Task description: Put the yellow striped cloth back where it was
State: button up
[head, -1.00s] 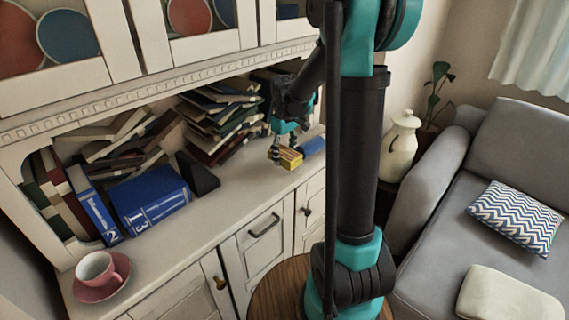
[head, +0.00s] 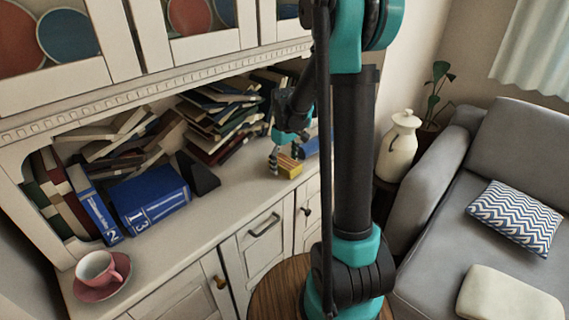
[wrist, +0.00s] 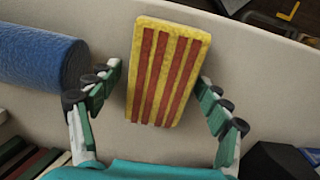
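The yellow striped cloth (wrist: 168,72), a flat yellow block with red stripes, lies on the pale cabinet counter in the wrist view. In the head view the cloth (head: 291,168) is near the counter's front edge. My gripper (wrist: 160,78) is open, with one finger on each side of the cloth's near part. A gap shows at the left finger. The right finger is very close to the cloth's edge, and I cannot tell if it touches.
A blue roll (wrist: 40,65) lies left of the cloth in the wrist view. Stacked books (head: 215,120) and a large blue book (head: 152,200) fill the shelf. A pink cup (head: 98,268) stands at the near left. Counter between cup and cloth is clear.

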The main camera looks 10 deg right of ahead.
aim_at(285, 161)
notch_tip(285, 161, up, 11)
jog(key=s+d+f+m+t, duration=0.2)
jog(key=s+f, duration=0.3)
jog(key=s, duration=0.6)
jog(key=s+d+f+m+t, duration=0.2)
jog(key=s+f+m, duration=0.3)
jog(key=s, duration=0.6)
jog(key=shift+f, duration=0.6)
